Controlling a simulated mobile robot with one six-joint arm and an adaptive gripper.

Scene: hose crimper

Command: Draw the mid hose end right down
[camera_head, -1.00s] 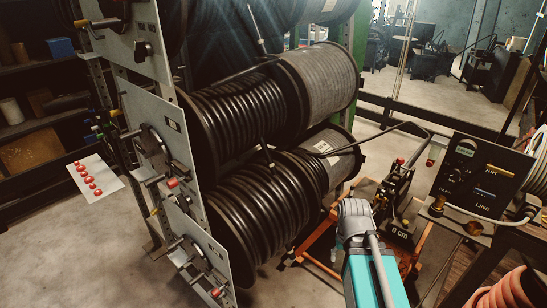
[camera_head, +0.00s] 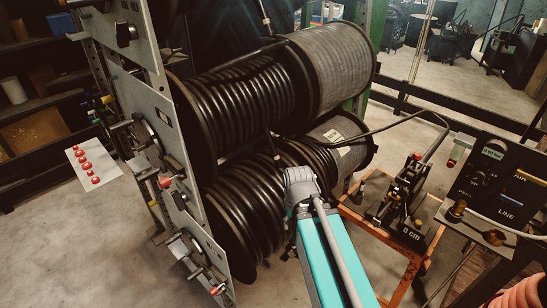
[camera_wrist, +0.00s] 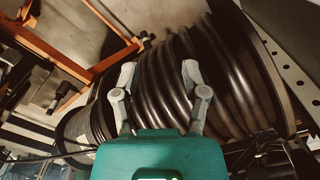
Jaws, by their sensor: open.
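The middle reel (camera_head: 245,108) carries thick black hose in the head view. A short, dark hose end (camera_head: 272,146) hangs at its front underside, just above the lower reel (camera_head: 243,210). My gripper's two grey fingers (camera_wrist: 158,78) are apart and empty in the wrist view. They point at black hose coils (camera_wrist: 160,90) on a reel; I cannot tell how close they are. In the head view my teal forearm and grey wrist stand in front of the lower reel, to the lower right of the hose end, and my fingers are hidden. The hose end is not clear in the wrist view.
A grey panel with handles (camera_head: 185,205) flanks the reels on the left. An orange-framed cart (camera_head: 362,226) with a crimping tool (camera_head: 402,190) stands right. A control box (camera_head: 495,180) is at far right.

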